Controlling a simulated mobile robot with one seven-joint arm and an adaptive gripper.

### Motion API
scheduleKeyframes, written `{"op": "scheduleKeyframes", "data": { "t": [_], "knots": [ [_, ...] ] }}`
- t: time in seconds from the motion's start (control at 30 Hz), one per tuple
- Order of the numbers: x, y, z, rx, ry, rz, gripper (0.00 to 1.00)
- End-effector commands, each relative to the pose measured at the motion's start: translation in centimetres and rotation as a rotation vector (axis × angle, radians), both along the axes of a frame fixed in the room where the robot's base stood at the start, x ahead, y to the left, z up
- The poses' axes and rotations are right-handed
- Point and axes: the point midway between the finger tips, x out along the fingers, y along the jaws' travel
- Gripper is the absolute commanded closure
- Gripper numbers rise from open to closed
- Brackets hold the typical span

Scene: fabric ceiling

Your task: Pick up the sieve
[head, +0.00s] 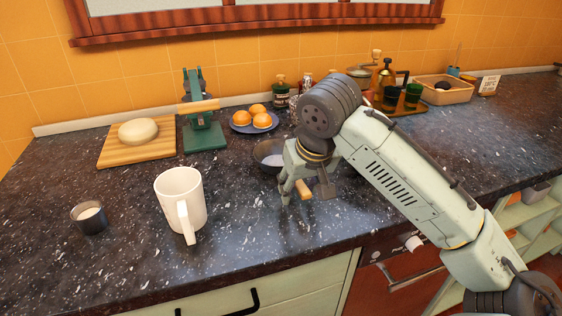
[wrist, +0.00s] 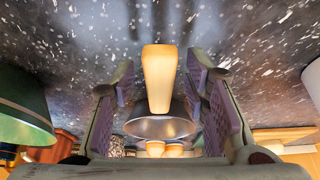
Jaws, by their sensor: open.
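The sieve has a dark metal bowl (head: 268,153) and a short light wooden handle (head: 304,189) that points toward the counter's front. Its bowl (wrist: 160,126) and handle (wrist: 160,78) also show in the wrist view. My gripper (head: 305,195) is low over the counter, pointing down, with its fingers open. In the wrist view, the handle lies between the two finger pads (wrist: 162,85), with a visible gap on each side. My gripper and wrist hide part of the sieve bowl's right side in the head view.
A white mug (head: 180,198) and a dark cup (head: 89,217) stand to the left. Behind are a cutting board (head: 110,153) with dough, a green press (head: 204,137) and a blue plate (head: 240,128) of oranges. Bottles and a tray (head: 410,108) stand at back right. The front counter is clear.

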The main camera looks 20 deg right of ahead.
Motion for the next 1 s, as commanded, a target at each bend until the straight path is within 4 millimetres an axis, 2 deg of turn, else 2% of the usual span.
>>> {"op": "scheduleKeyframes", "data": {
  "t": [0.07,0.7,1.0],
  "knots": [
    [-0.01,-0.01,0.0,0.0,0.0,0.0,0.58],
    [-0.01,-0.02,0.04,0.0,0.0,-0.001,1.0],
    [0.0,-0.03,0.08,-0.001,-0.001,-0.001,1.0]
  ]
}}
